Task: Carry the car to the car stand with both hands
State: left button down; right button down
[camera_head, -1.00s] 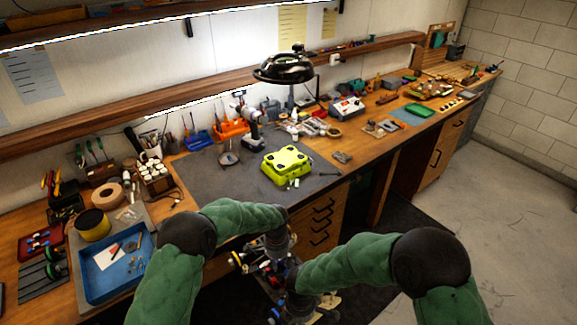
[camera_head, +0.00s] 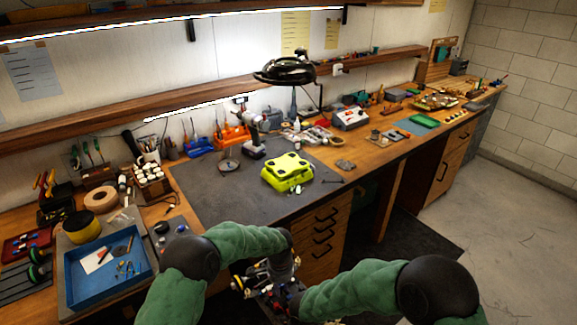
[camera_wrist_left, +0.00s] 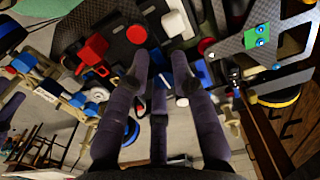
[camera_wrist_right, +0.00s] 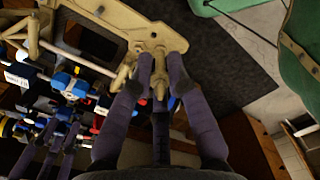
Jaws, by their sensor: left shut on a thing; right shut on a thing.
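The car (camera_head: 258,284) hangs low in front of the bench in the head view, between my two arms and partly hidden by them. It shows as a clutter of dark plates and red, white and blue parts in the left wrist view (camera_wrist_left: 125,40). The right wrist view shows its beige end plate (camera_wrist_right: 112,22). My left gripper (camera_head: 283,268) is shut on the car; its fingers (camera_wrist_left: 158,65) show close up. My right gripper (camera_wrist_right: 160,68) is shut on the beige plate. The yellow-green car stand (camera_head: 287,172) sits on the grey mat, beyond the car.
The grey mat (camera_head: 235,200) has bare room left of and in front of the stand. A black lamp (camera_head: 289,71) hangs above it. A blue tray (camera_head: 72,285) lies at left. The bench's front edge and drawers (camera_head: 322,235) lie just beyond the car.

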aim_at(290, 171)
jog(key=i+l, duration=0.1)
jog(key=l, duration=0.35)
jog(key=i+l, duration=0.15)
jog(key=l, duration=0.3)
jog(key=i+l, duration=0.1)
jog(key=l, duration=0.35)
jog(key=i+l, duration=0.15)
jog(key=l, duration=0.3)
jog(key=i+l, duration=0.1)
jog(key=l, duration=0.35)
jog(key=i+l+u, duration=0.2)
jog(key=l, duration=0.15)
jog(key=l+u, duration=0.2)
jog(key=l, duration=0.15)
jog(key=u, duration=0.8)
jog(key=k+j, duration=0.05)
